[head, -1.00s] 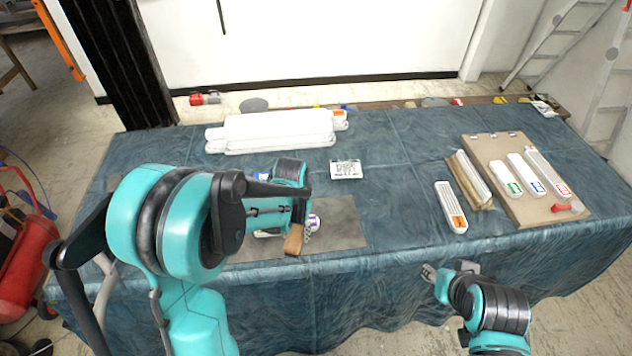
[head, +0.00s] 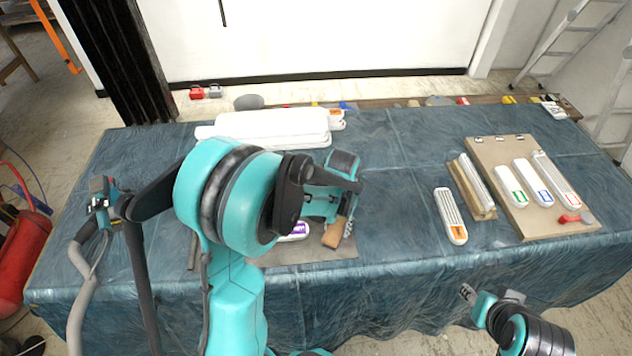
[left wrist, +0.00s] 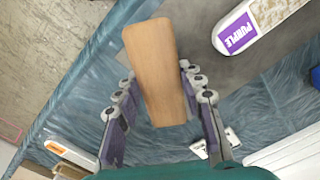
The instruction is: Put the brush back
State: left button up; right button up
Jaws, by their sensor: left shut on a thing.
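The brush shows as a wooden piece (head: 333,235) at the front of the table in the head view. It also shows as a tapered wooden block (left wrist: 153,70) between the fingers in the left wrist view; bristles cannot be made out. My left gripper (head: 342,212) is shut on it, above the grey mat (head: 320,251). The left wrist view shows its two fingers (left wrist: 157,85) on either side of the wood. My right gripper (head: 468,292) hangs at the table's front edge, apart from everything; its jaw opening is too small to tell.
A white piece with a purple label (left wrist: 262,25) lies on the mat. A stack of white pieces (head: 270,130) is at the back left. The centre-right cloth is clear.

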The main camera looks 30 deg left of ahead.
pick_arm(q)
jog(key=w+a+r+n+p, duration=0.25)
jog(key=w+a, duration=0.25)
jog(key=w, duration=0.3)
jog(key=w+a+r+n+p, duration=0.1)
jog(key=w+a+r+n, duration=0.15)
jog(key=w+a, duration=0.4)
jog(key=shift+n, duration=0.6)
jog(key=a+f+b, duration=0.1)
jog(key=a+f, duration=0.1)
jog(key=a, duration=0.1)
jog(key=w+a+f+b, duration=0.1)
jog(key=a+f, duration=0.1)
jog(key=a, duration=0.1)
jog(key=a+f+b, duration=0.1)
jog(key=a+f, duration=0.1)
jog(key=a, duration=0.1)
jog(key=shift+w+a+f, duration=0.15)
jog(key=shift+w+f, duration=0.2)
jog(key=shift+w, duration=0.05)
jog(key=shift+a+f, duration=0.3)
jog(key=shift+a, duration=0.2)
notch_tip(320, 180, down, 3)
jog(key=shift+f+b, duration=0.1)
jog(key=shift+b, duration=0.65)
jog(key=shift+f, duration=0.4)
jog(key=shift+r, duration=0.1)
